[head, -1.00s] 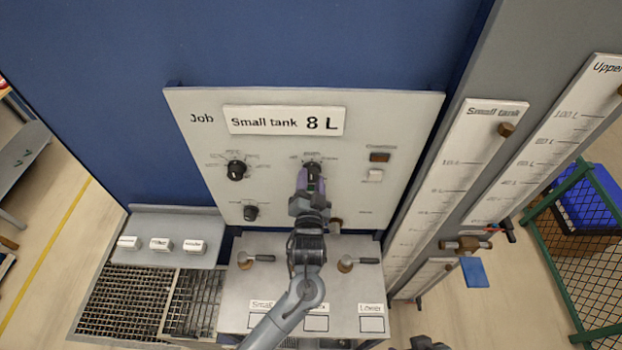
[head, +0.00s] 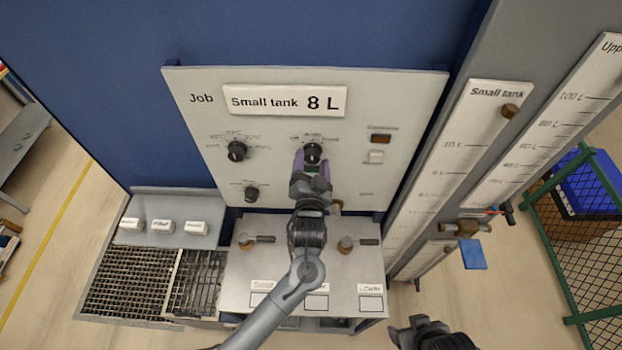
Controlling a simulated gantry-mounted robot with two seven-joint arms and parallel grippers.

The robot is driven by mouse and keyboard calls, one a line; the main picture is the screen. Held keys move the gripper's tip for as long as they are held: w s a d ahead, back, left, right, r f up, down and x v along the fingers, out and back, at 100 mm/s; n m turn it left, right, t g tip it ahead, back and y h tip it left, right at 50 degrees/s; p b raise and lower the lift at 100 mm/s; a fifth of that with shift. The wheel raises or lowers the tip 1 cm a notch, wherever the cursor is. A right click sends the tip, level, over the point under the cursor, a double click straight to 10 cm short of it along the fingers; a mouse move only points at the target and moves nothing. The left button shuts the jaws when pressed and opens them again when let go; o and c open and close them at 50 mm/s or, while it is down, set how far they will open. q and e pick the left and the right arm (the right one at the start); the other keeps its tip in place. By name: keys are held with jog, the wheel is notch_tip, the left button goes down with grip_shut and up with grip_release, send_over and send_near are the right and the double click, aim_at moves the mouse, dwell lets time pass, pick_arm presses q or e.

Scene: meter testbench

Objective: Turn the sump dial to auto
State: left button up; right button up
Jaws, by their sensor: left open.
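The pale control panel (head: 400,100) carries several black dials with labels too small to read, so I cannot tell by name which is the sump dial. One dial (head: 312,152) is at the upper middle, another (head: 237,150) at the upper left, and another (head: 252,193) at the lower left. My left gripper (head: 312,165) is open at the upper-middle dial, its purple-edged fingers just below and beside it. I cannot tell whether they touch it. A knob (head: 336,207) at the lower right is partly hidden by this gripper. My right gripper (head: 418,332) is at the bottom edge, partly cut off.
Below the panel, a grey shelf (head: 255,225) holds two brass valves with handles. Scaled tank gauges (head: 475,140) rise at the right. A small blue tag (head: 473,254) hangs there.

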pick_arm(q)
jog(key=s+b, duration=0.2)
jog(key=s, duration=0.8)
jog(key=shift+s+a, duration=0.15)
jog(key=shift+a, duration=0.05)
jog(key=shift+f, duration=0.1)
